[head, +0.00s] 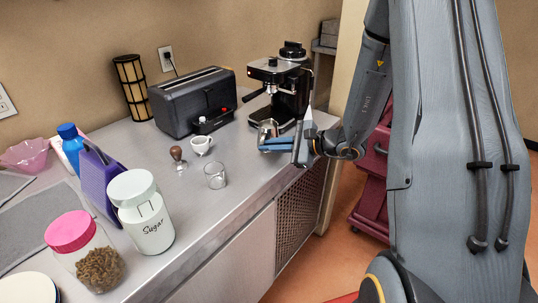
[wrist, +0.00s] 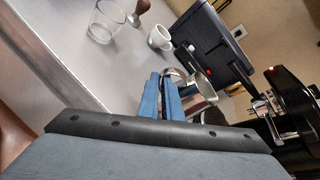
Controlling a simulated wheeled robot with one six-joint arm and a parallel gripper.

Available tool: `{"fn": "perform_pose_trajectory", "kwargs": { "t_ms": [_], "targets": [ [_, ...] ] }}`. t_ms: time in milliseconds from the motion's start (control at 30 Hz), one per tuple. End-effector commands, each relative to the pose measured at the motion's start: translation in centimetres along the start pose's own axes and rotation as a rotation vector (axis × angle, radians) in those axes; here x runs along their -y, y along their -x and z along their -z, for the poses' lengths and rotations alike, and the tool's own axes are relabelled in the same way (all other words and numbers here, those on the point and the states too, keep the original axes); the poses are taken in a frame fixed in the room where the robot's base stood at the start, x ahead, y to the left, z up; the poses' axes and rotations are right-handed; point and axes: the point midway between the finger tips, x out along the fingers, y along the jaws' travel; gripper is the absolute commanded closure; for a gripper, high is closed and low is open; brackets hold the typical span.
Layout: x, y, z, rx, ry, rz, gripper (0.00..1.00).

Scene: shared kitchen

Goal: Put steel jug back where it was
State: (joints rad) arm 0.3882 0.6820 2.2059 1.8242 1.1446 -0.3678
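The steel jug (head: 268,127) is in front of the espresso machine (head: 281,88), partly hidden by my gripper in the head view. In the wrist view the steel jug (wrist: 204,84) is just beyond the fingertips, with its curved handle at them. My gripper (head: 275,145) reaches in from the right over the counter's front edge. Its two blue fingers (wrist: 163,88) are close together on the jug's handle. I cannot tell whether the jug's base touches the counter.
A black toaster (head: 192,101) stands at the back. A white cup (head: 201,145), a tamper (head: 178,158) and a clear glass (head: 215,175) stand left of the jug. The sugar canister (head: 142,211) and a pink-lidded jar (head: 84,252) are nearer. Bare counter lies between glass and gripper.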

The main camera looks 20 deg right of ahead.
Motion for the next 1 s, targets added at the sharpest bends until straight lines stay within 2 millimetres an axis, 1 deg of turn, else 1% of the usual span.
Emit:
{"fn": "perform_pose_trajectory", "kwargs": {
  "t_ms": [100, 300, 767, 800, 900, 1000],
  "targets": [
    [-0.9, -0.4, 1.0, -0.001, -0.004, -0.001, 1.00],
    [-1.9, -1.1, 2.5, 0.000, -0.002, -0.001, 1.00],
    [-2.2, -1.4, 3.0, 0.000, 0.000, 0.000, 1.00],
    [-2.2, -1.4, 3.0, -0.001, -0.001, 0.000, 0.92],
    [-2.2, -1.3, 3.0, -0.001, -0.001, 0.000, 0.76],
    [-2.2, -1.3, 3.0, -0.001, -0.001, 0.000, 0.76]
  ]
}}
